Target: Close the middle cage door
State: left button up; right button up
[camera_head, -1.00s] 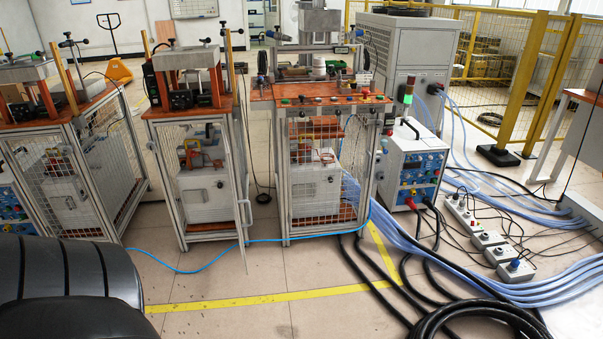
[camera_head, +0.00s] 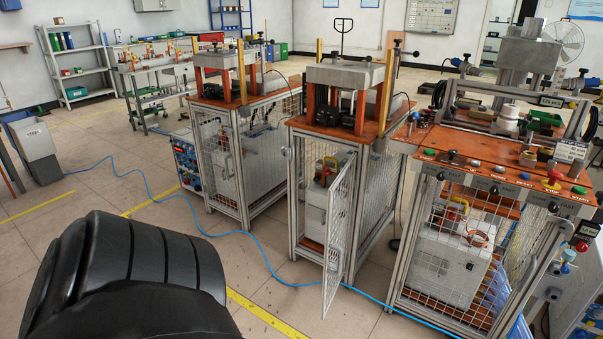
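The middle cage (camera_head: 365,205) stands in the center right of the head view, under an orange-topped bench with a grey press on it. Its mesh door (camera_head: 338,235) is swung open toward me, hinged on the right side of the front opening as seen here. Inside the cage is a white box unit (camera_head: 314,208) with red and yellow parts on top. A black, ribbed part of my arm fills the lower left of the view, apart from the door. Neither of my grippers shows.
A mesh cage bench (camera_head: 242,165) stands to the left and another, with a button panel (camera_head: 500,175), to the right. A blue hose (camera_head: 258,250) runs across the floor in front. Yellow tape (camera_head: 262,315) marks the floor. Open floor lies at left.

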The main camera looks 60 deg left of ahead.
aim_at(345, 243)
jog(key=u, duration=1.05)
jog(key=i, duration=0.9)
jog(key=u, duration=1.65)
jog(key=k, duration=0.2)
jog(key=z, duration=0.85)
jog(key=i, duration=0.7)
jog(key=u, duration=0.25)
